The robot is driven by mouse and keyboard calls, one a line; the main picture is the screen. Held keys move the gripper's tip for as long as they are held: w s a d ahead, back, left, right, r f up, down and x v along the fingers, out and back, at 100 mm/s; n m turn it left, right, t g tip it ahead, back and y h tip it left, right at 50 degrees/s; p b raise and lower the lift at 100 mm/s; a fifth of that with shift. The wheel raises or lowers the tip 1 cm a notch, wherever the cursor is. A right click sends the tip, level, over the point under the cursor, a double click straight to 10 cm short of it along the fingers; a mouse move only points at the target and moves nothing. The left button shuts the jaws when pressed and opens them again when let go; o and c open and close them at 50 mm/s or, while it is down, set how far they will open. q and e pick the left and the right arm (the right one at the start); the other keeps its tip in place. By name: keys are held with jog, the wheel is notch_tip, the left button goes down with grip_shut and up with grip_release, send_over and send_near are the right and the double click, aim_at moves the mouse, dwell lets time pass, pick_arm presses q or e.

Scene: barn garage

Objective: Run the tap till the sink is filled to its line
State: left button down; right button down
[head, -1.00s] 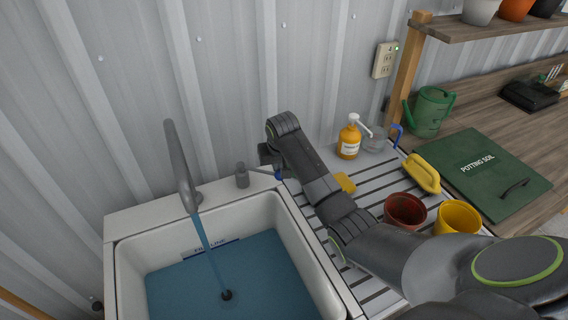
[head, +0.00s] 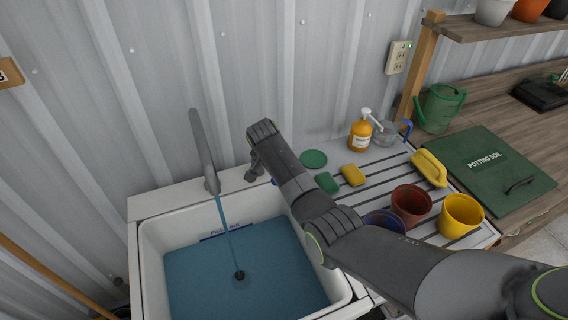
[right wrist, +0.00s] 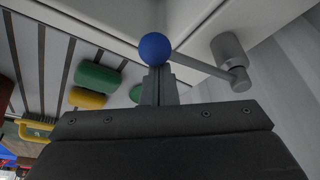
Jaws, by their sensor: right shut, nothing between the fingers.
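The grey tap (head: 204,155) stands at the back of the white sink (head: 148,205), and a blue stream runs from its spout. Blue water (head: 200,283) covers the basin floor, its surface close below the fill-line strip (head: 226,231); the exact gap is hard to tell. The tap's lever shows in the right wrist view (right wrist: 200,64), running from a grey post (right wrist: 230,55) to a blue ball knob (right wrist: 155,48). My right gripper (right wrist: 158,72) is shut and empty, its fingertips right at the knob; contact cannot be told. My left gripper is out of view.
On the ribbed drainer right of the sink are a green sponge (head: 327,182), a yellow sponge (head: 353,175), a soap bottle (head: 360,133), a yellow brush (head: 429,168) and red (head: 411,204) and yellow (head: 459,215) pots. A metal wall (head: 260,60) stands close behind.

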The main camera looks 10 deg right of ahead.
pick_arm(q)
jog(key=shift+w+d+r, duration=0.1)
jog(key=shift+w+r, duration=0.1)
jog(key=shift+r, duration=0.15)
pick_arm(e)
jog(key=shift+s+a, duration=0.3)
jog(key=shift+a, duration=0.45)
pick_arm(q)
jog(key=shift+p, duration=0.3)
